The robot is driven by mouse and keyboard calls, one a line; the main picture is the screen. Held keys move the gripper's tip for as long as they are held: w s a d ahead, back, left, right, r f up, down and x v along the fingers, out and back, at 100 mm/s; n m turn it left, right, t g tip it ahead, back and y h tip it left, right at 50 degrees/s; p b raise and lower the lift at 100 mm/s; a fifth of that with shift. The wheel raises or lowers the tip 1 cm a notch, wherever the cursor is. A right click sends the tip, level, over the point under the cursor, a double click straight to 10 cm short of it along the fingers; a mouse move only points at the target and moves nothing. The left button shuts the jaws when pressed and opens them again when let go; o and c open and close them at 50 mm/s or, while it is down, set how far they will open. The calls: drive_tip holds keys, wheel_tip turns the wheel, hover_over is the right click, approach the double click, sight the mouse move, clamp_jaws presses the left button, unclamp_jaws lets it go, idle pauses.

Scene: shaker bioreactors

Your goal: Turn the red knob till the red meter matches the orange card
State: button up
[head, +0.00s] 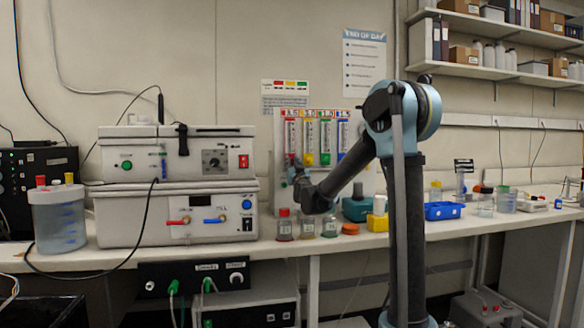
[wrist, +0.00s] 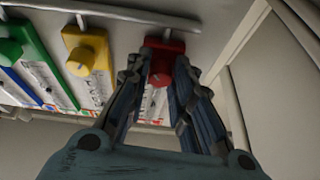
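The red meter (head: 291,133) is the leftmost of several upright coloured meters on the wall panel in the head view. Small number labels sit above the meters; its label (head: 290,113) is too small to read surely, and I cannot single out an orange card. In the wrist view the red knob (wrist: 160,80) shows between the fingers of my gripper (wrist: 161,68). The fingers are apart, one on each side of the knob; I cannot tell whether they touch it.
A yellow knob (wrist: 85,58) and a green knob (wrist: 12,50) sit left of the red one in the wrist view. Small jars (head: 284,226) stand on the bench below my arm. A stacked instrument (head: 175,215) is at left, a blue tray (head: 443,211) at right.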

drive_tip(key=shift+m, duration=0.3)
clamp_jaws()
drive_tip(key=shift+s+a+r+m+g+h, duration=0.1)
drive_tip(key=shift+m+g+h, duration=0.35)
drive_tip(key=shift+m+h, duration=2)
drive_tip(key=shift+w+r+m+g+h, duration=0.1)
drive_tip(key=shift+m+g+h, duration=0.4)
drive_tip(key=shift+m, duration=4)
drive_tip(key=shift+s+a+r+m+g+h, duration=0.1)
drive_tip(key=shift+m+g+h, duration=0.35)
drive_tip(key=shift+m+h, duration=2)
drive_tip(key=shift+f+m+y, duration=0.1)
drive_tip(key=shift+m+y, duration=0.9)
drive_tip(key=shift+m, duration=0.2)
drive_tip(key=o, duration=0.9)
unclamp_jaws()
drive_tip(key=shift+a, duration=0.1)
